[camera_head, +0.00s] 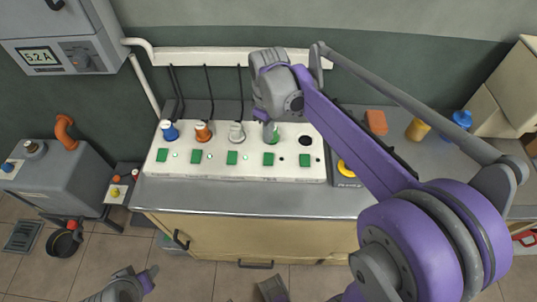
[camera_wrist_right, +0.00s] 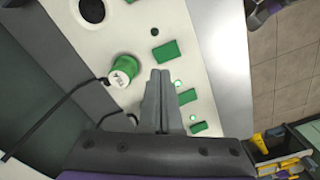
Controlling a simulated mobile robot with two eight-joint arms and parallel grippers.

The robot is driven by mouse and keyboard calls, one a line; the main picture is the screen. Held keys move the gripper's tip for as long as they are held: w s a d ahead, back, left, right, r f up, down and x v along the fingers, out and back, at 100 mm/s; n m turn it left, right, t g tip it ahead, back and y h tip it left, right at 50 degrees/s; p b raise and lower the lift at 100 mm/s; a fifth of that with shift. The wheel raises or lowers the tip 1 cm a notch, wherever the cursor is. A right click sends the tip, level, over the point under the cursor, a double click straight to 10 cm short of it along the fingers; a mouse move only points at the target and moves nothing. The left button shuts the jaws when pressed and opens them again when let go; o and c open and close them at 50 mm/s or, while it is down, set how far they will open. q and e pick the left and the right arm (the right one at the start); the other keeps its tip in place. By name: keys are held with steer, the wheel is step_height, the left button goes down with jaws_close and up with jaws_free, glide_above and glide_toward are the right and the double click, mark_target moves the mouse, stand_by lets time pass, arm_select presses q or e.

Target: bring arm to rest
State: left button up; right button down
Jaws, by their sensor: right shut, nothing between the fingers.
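My right arm reaches in from the right in the head view. Its gripper (camera_head: 268,130) points down at the white panel (camera_head: 190,172), close to the green plug (camera_head: 275,137), and partly hides it. In the right wrist view the gripper's fingers (camera_wrist_right: 163,75) are together with nothing between them. The green plug (camera_wrist_right: 123,68) stands beside the fingertips, apart from them in the picture, with a black cable leading off. A grey and purple part of mine (camera_head: 125,286) shows low at the left of the head view; its fingers cannot be made out.
Blue (camera_head: 169,130), orange (camera_head: 203,131) and white (camera_head: 236,132) plugs stand on the panel with cables behind. A dark round socket (camera_head: 305,140) is empty. An orange block (camera_head: 376,122) and yellow cylinder (camera_head: 417,130) sit farther right. The counter's front strip (camera_head: 250,197) is clear.

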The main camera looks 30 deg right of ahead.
stand_by(0.4)
steer(key=s+a+m+t+p, duration=0.2)
steer(key=s+a+m, duration=0.1)
steer(key=s, duration=0.4)
steer(key=s+a+f+m+t+p, duration=0.1)
steer(key=s+a+m+t+p, duration=0.1)
steer(key=s, duration=0.6)
steer(key=shift+s+a+f+m+t+p, duration=0.3)
steer(key=shift+a+m+t+p, duration=0.1)
steer(key=shift+a+t, duration=0.4)
